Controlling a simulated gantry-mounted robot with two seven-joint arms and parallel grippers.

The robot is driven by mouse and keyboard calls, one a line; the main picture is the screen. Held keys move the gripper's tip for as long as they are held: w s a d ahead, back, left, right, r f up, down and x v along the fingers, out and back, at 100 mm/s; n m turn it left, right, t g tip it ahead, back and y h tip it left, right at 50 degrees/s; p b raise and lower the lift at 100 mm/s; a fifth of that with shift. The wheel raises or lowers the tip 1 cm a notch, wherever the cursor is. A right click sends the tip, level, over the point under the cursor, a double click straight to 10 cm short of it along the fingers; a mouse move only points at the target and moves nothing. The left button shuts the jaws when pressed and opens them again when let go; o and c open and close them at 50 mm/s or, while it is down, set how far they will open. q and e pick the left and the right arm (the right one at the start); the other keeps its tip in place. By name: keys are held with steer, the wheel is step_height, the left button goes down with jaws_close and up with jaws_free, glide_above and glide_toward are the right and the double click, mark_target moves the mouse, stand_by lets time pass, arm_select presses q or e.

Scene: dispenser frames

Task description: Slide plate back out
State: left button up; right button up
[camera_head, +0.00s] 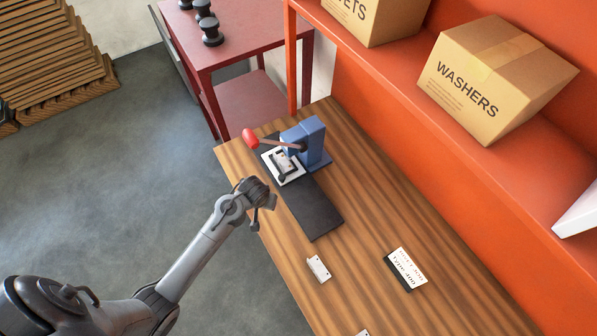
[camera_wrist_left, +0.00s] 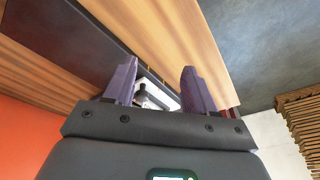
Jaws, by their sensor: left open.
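The white plate (camera_head: 291,178) lies under a blue press (camera_head: 309,143) with a red-knobbed lever (camera_head: 250,138), on a long black base (camera_head: 315,210). A dark and pale part sits on the plate, and the press arm partly covers it. In the left wrist view a part of the white plate (camera_wrist_left: 163,98) shows beyond the fingers. My left gripper (camera_head: 265,203) is at the table's left edge, on the near side of the plate and apart from it. In the wrist view its two fingers (camera_wrist_left: 158,68) are spread with nothing held. My right gripper is not in view.
A small white piece (camera_head: 318,269) and a labelled block (camera_head: 405,268) lie on the wooden table (camera_head: 285,250). An orange shelf with a washers box (camera_head: 490,80) runs along the right. A red side table (camera_head: 235,40) stands behind. The black base's near end is clear.

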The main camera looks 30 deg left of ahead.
arm_select(q)
steer(key=t+b, duration=0.2)
glide_toward(281, 177)
steer(key=s, duration=0.1)
steer(key=r, duration=0.1)
steer(key=x, duration=1)
steer(key=shift+w+d+r, duration=0.1)
steer(key=shift+w+d, duration=0.05)
steer(key=shift+w, duration=0.25)
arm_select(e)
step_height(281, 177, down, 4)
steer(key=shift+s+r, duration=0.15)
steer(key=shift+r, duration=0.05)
arm_select(q)
jaws_close()
